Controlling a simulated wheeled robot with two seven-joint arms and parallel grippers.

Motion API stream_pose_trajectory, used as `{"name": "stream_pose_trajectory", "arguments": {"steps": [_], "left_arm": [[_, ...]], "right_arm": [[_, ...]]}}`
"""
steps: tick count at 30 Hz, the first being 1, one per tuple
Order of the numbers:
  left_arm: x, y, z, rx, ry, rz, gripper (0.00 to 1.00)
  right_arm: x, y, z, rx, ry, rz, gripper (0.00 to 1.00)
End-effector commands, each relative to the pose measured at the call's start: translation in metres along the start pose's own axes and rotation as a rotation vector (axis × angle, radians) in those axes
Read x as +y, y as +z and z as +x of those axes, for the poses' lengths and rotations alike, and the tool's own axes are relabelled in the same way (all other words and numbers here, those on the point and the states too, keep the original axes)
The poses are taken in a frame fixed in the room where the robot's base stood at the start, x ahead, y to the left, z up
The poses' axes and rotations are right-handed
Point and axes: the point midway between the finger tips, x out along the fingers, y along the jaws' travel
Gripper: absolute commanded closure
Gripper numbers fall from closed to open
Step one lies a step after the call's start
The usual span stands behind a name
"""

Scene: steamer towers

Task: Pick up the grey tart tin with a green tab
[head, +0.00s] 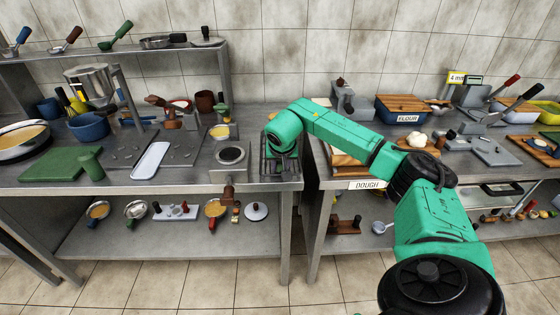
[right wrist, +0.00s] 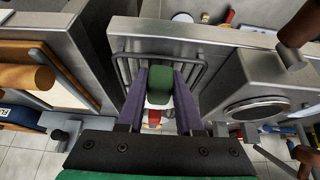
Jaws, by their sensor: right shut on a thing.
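My right gripper (right wrist: 160,98) is shut on a green tab (right wrist: 157,80), which shows between its two purple fingers in the right wrist view. A pale grey-white part shows just under the tab; the rest of what it belongs to is hidden, so I cannot tell its full shape. In the head view my right arm reaches left to a wire rack (head: 268,166) at the right end of the left table, and the arm hides the fingertips and the held thing. My left gripper is not in view.
A square burner-like unit (head: 230,155) stands just left of the rack. A gap separates the left table (head: 190,185) from the right one, which holds boards and a flour bin (head: 405,110). A small yellow-filled tin (head: 219,132) stands behind the burner. Several pans lie on the lower shelf.

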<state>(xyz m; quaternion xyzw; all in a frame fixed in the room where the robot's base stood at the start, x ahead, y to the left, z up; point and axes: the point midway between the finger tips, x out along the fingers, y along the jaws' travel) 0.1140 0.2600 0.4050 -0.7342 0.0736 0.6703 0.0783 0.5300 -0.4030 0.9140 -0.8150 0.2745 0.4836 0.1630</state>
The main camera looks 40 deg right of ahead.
Motion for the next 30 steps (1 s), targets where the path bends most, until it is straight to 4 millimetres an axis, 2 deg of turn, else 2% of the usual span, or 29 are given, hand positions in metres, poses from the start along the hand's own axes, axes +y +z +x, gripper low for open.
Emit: {"name": "stream_pose_trajectory", "arguments": {"steps": [12, 30], "left_arm": [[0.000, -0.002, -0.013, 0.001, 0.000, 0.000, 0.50], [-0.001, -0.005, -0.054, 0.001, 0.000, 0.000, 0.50]], "right_arm": [[0.000, -0.007, -0.012, 0.001, 0.000, 0.000, 1.00], [0.000, -0.029, -0.052, 0.001, 0.000, 0.000, 1.00]]}}
